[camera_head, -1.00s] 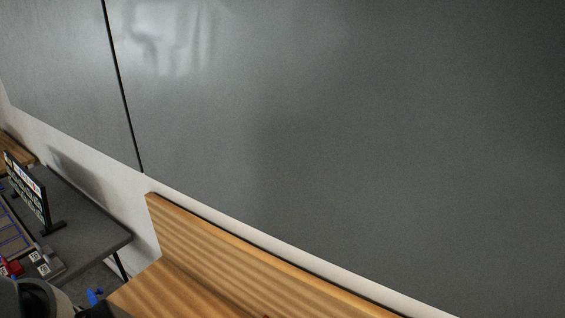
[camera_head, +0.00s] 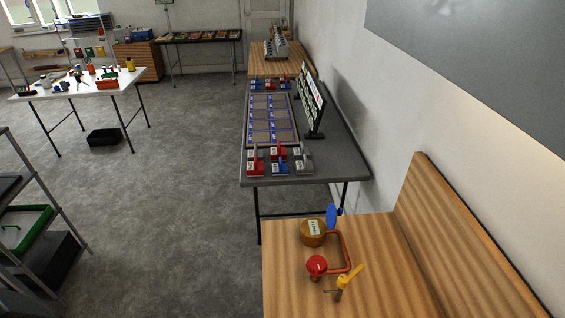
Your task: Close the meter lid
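The water meter (camera_head: 312,232) is a round brass-coloured body with a pale display on top. It sits on the wooden bench at the lower right. Its blue lid (camera_head: 332,216) stands raised at the meter's back right side, so the meter face is uncovered. A red-orange pipe (camera_head: 346,250) runs beside the meter, with a red round knob (camera_head: 316,265) and a yellow handle (camera_head: 350,278) near it. Neither of my grippers is in view.
The wooden bench (camera_head: 285,285) has a high backboard along the right wall. Beyond it stands a dark table (camera_head: 335,165) with a blue-lined board, small blocks and an upright panel. A shelf rack (camera_head: 45,205) is at left. The grey floor (camera_head: 190,190) between is clear.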

